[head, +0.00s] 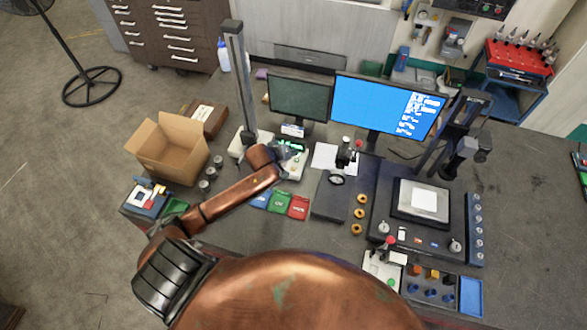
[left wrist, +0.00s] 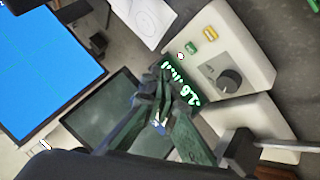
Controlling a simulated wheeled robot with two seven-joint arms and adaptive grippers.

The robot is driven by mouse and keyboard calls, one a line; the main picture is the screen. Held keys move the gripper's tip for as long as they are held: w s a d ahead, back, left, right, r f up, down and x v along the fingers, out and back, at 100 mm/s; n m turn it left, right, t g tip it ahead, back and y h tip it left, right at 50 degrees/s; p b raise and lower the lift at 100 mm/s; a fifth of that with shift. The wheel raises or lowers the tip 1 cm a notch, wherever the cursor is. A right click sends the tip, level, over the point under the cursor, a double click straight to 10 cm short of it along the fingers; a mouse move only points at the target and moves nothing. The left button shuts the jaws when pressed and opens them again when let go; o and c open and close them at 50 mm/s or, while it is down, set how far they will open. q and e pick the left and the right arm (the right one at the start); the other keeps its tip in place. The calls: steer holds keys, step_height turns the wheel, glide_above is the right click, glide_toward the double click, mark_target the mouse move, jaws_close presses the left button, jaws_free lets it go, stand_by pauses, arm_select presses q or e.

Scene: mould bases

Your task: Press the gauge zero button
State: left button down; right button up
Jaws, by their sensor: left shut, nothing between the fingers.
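The gauge is a pale box (left wrist: 245,50) with a lit green readout (left wrist: 190,88), a dark round knob (left wrist: 230,81), a green button (left wrist: 191,48) and a yellow button (left wrist: 211,33). I cannot read which button is the zero one. In the head view the gauge (head: 291,170) stands beside a tall grey column, partly hidden by my gripper. My left gripper (head: 291,150) is shut and empty over its back part. In the left wrist view its closed fingers (left wrist: 164,75) are near the readout's end, close to the green button; contact cannot be told. My right gripper is out of view.
A dark monitor (head: 300,98) stands behind the gauge and a blue-lit monitor (head: 385,103) to its right. The tall column (head: 238,75) rises at its left. Coloured bins (head: 279,202) lie in front. An open cardboard box (head: 168,150) is at the left.

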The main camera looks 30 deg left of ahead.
arm_select(q)
steer(key=b, duration=0.4)
glide_above(292, 170)
step_height(292, 170, down, 7)
steer(key=shift+r, duration=0.2)
steer(key=shift+f+b, duration=0.35)
steer(key=shift+f, duration=0.35)
steer(key=shift+f, duration=0.15)
stand_by(0.5)
steer(key=shift+f, duration=0.25)
steer(key=shift+f, duration=0.4)
stand_by(0.7)
steer(key=shift+r+p, duration=0.8)
steer(key=shift+p, duration=0.4)
